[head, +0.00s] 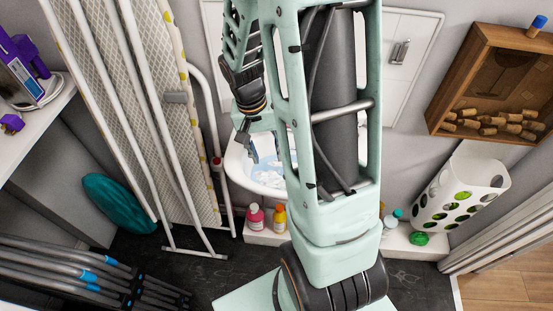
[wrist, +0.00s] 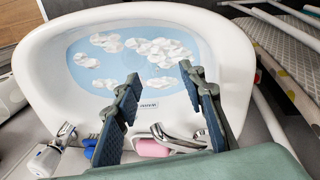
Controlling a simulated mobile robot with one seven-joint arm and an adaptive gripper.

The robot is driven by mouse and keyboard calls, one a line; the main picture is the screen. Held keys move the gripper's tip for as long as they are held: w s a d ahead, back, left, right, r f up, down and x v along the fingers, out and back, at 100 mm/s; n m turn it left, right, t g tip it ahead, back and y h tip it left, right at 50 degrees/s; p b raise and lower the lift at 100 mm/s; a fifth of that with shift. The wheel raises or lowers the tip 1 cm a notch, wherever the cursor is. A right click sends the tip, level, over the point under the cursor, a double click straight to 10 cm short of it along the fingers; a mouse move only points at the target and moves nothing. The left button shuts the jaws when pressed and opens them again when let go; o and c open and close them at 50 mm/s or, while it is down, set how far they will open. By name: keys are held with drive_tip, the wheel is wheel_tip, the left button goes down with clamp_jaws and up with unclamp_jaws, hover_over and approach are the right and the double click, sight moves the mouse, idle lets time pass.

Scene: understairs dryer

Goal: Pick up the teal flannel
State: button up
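No teal flannel shows clearly in either view. The white basin (wrist: 232,60) fills much of the wrist view, with pale blue water (wrist: 85,75) and white foam patches in it. The same basin (head: 236,172) is partly hidden behind my arm in the head view. My gripper (wrist: 159,72) is open and empty, its two dark fingers apart over the near side of the basin. In the head view my gripper (head: 250,148) hangs over the basin's left part. A dark teal rounded object (head: 118,203) stands on the floor at the left; I cannot tell what it is.
A tap (wrist: 182,138), a pink item (wrist: 152,148) and a blue item (wrist: 90,150) sit along the basin's near edge. An ironing board (head: 150,110) leans at the left. Pink (head: 255,217) and orange (head: 280,217) bottles stand below the basin. A cork-filled wooden box (head: 490,85) hangs at the right.

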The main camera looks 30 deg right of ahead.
wheel_tip(320, 180, down, 4)
drive_tip(key=d+m, duration=0.2)
drive_tip(key=b, duration=0.1)
hover_over(278, 179)
drive_tip(key=a, duration=0.1)
wheel_tip(278, 179, down, 5)
drive_tip(key=shift+r, duration=0.15)
drive_tip(key=shift+d+f+b, duration=0.25)
drive_tip(key=shift+f, duration=1.05)
drive_tip(key=shift+d+f+b, duration=0.2)
drive_tip(key=shift+d+f, duration=0.05)
drive_tip(key=shift+f, duration=1.05)
drive_tip(key=c, duration=0.8)
drive_tip(key=shift+c, duration=0.2)
wheel_tip(278, 179, up, 10)
drive_tip(key=shift+r+p, duration=0.1)
drive_tip(key=shift+p, duration=0.7)
